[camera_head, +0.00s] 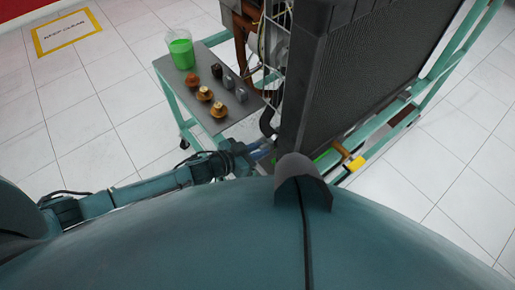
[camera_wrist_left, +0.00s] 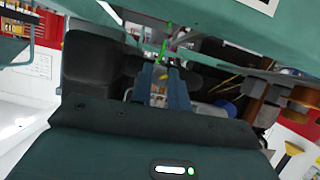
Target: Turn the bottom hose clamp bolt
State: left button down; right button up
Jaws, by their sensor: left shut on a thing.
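My left gripper (camera_head: 264,150) reaches in from the left to the lower corner of the radiator (camera_head: 345,75), close to the lower end of the black bottom hose (camera_head: 268,122). In the left wrist view, the two blue-grey fingers of my left gripper (camera_wrist_left: 162,88) point away from the camera, close together on a small thing. A dark, rounded shape (camera_wrist_left: 90,65), perhaps the hose, is left of the fingers. The bottom clamp and its bolt are too small and covered to make out clearly. My right gripper is not in view.
The teal engine stand (camera_head: 460,50) frames the radiator. A grey side shelf (camera_head: 207,118) holds a cup of green liquid (camera_head: 181,50) and several small caps and parts. A yellow fitting (camera_head: 356,163) sticks out below the radiator.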

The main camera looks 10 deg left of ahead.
pick_arm(q)
jog(key=c, duration=1.3)
grip_release()
jog(key=shift+c, duration=0.2)
jog(key=p+v, duration=0.1)
jog(key=v, duration=1.2)
jog(key=shift+p, duration=0.3)
